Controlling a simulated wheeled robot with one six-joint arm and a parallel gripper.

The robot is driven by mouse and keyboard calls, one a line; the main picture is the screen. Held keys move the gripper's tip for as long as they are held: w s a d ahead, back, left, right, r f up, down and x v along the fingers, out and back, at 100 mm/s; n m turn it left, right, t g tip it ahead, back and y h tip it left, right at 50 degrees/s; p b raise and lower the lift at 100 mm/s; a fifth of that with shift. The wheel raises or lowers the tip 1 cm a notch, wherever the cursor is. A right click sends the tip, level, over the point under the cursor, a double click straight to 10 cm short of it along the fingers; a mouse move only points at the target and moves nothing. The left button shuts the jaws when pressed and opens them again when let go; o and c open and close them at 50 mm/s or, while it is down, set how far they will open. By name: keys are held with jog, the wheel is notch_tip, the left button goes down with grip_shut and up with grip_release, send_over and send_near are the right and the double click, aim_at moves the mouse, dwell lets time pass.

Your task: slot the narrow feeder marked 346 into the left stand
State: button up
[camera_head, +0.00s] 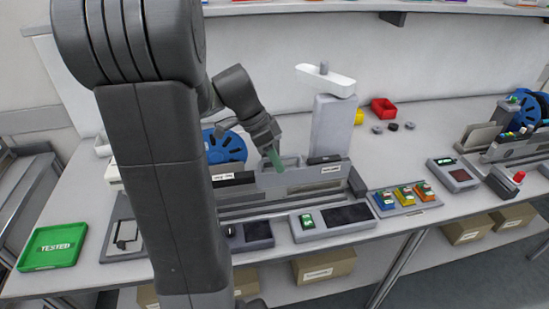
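The left stand (284,200) is on the bench at the middle of the picture. A blue reel (226,147) shows behind, partly hidden by my arm. My gripper (275,160), with greenish fingers, points down at the feeder's top near its handle. I cannot tell whether the fingers touch or grip it.
A green TESTED tray (54,246) is at the left front. A grey column with a white top (333,125) stands behind the feeder. A second stand (518,149) with a blue reel is at the right. Small coloured blocks (404,196) and a red bin (384,108) lie between.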

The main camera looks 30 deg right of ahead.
jog(key=shift+f, duration=0.1)
jog(key=v, duration=1.4)
jog(key=shift+d+f, duration=0.1)
jog(key=shift+f, duration=0.05)
jog(key=x, duration=1.3)
jog(key=shift+s+f, duration=0.1)
jog(key=shift+f, duration=0.2)
jog(key=shift+a, duration=0.35)
